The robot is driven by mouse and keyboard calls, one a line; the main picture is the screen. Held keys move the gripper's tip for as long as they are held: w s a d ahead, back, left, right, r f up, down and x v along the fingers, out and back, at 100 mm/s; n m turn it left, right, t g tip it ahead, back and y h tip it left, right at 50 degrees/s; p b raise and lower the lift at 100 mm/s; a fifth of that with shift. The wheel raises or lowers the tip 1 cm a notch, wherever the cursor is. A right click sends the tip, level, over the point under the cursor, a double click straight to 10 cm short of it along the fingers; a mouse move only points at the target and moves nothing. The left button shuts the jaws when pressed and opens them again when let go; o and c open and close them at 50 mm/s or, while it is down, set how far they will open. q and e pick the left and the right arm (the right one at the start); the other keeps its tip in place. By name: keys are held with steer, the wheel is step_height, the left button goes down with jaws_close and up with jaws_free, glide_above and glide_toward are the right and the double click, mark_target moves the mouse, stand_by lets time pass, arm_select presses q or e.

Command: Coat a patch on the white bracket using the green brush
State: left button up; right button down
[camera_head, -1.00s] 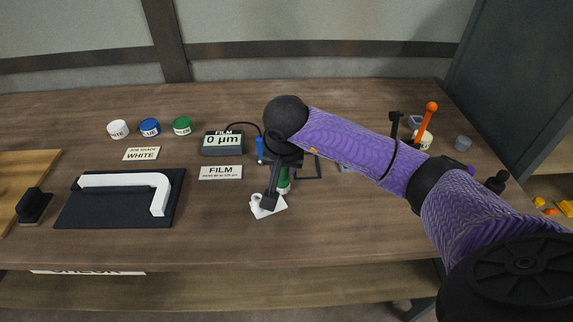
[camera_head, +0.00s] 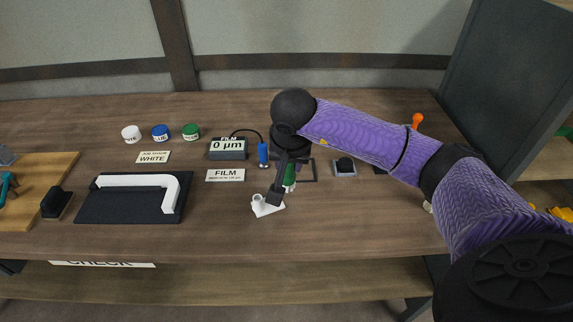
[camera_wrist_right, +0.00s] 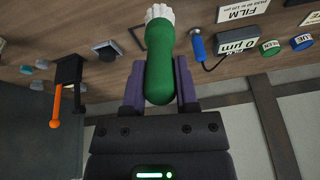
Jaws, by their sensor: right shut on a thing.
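The white bracket (camera_head: 177,186), an L-shaped bar, lies on a black mat (camera_head: 130,208) at the left of the table. The green brush (camera_wrist_right: 160,75) is between the fingers of my right gripper (camera_wrist_right: 160,85), which is shut on its green handle. Its pale bristle end (camera_wrist_right: 159,14) points away from the gripper. In the head view my right gripper (camera_head: 281,187) is at the table's middle, well right of the bracket, and partly hides the brush (camera_head: 290,174). My left gripper is not in view.
White (camera_head: 131,134), blue (camera_head: 161,132) and green (camera_head: 191,131) pots stand at the back, near the film gauge (camera_head: 228,149) reading 0 µm. A black block (camera_head: 55,203) stands left of the mat.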

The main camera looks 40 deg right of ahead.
step_height(320, 180, up, 2)
steer(key=shift+p, duration=0.5)
